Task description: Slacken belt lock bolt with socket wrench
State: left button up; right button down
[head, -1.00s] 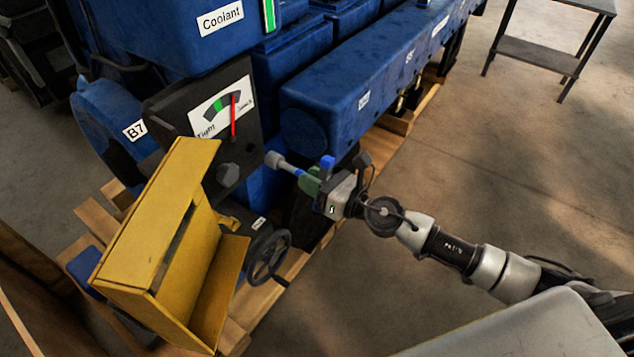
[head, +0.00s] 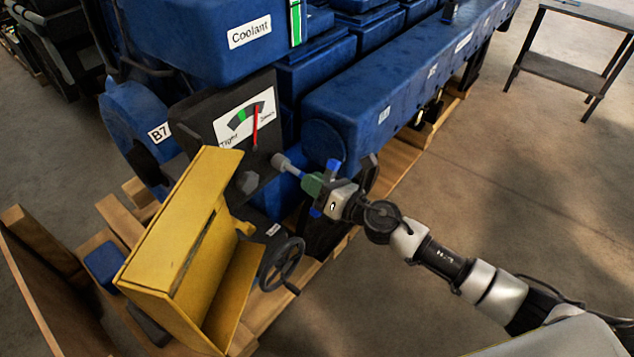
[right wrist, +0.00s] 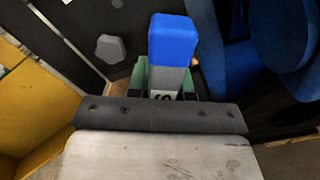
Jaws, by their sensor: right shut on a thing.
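The socket wrench (head: 290,167) has a grey socket end pointing left and blue parts. My right gripper (head: 314,184) is shut on it; in the right wrist view the wrench's blue block (right wrist: 172,42) sits between the green fingers. The belt lock bolt (head: 247,182) is a dark hex head on the black plate below the gauge; it shows as a grey hex in the right wrist view (right wrist: 110,48). In the head view the socket end appears right of and slightly above the bolt, with a gap between them. My left gripper is out of view.
An open yellow guard (head: 180,240) stands left of the bolt, with a handwheel (head: 282,265) below. The blue engine (head: 390,100) lies behind. Floor at right is clear, with a dark table (head: 565,65) beyond.

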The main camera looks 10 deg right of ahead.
jog(key=shift+w+a, duration=0.45)
jog(key=shift+w, duration=0.1)
jog(key=shift+n, duration=1.1)
jog(key=n, duration=0.2)
jog(key=shift+n, duration=0.4)
jog(key=n, duration=0.5)
jog(key=shift+r, duration=0.1)
jog(key=n, duration=0.5)
jog(key=n+p, duration=0.1)
jog(key=n, duration=0.4)
jog(key=shift+s+r, duration=0.1)
jog(key=shift+d+n, duration=0.1)
jog(key=shift+n, duration=0.9)
jog(key=shift+f, duration=0.2)
jog(key=c, duration=1.5)
grip_release()
grip_shut()
jog(key=shift+s+d, duration=0.1)
jog(key=shift+s, duration=0.05)
